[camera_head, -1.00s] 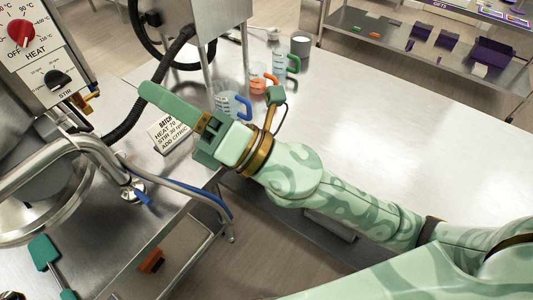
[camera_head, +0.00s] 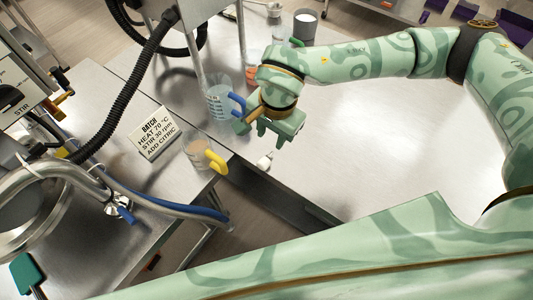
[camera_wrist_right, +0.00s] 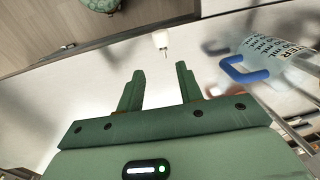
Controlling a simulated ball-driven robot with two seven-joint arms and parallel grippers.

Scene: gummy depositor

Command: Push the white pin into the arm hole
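The small white pin (camera_head: 264,162) is at the near edge of the right-hand steel table. In the right wrist view the white pin (camera_wrist_right: 161,40) shows ahead of the fingers, with a thin dark tip. My right gripper (camera_head: 258,136) hangs just above and behind the pin, apart from it. In the wrist view my right gripper (camera_wrist_right: 160,72) is open, with nothing between its two fingers. I cannot make out the arm hole in either view. My left gripper is not in view.
A yellow-handled cup (camera_head: 201,155) and a BATCH card (camera_head: 155,132) stand on the left table. A blue-handled jug (camera_head: 219,101) is close beside my right gripper. A gap separates the tables. Hoses and a kettle (camera_head: 20,235) crowd the left; the right table (camera_head: 400,140) is clear.

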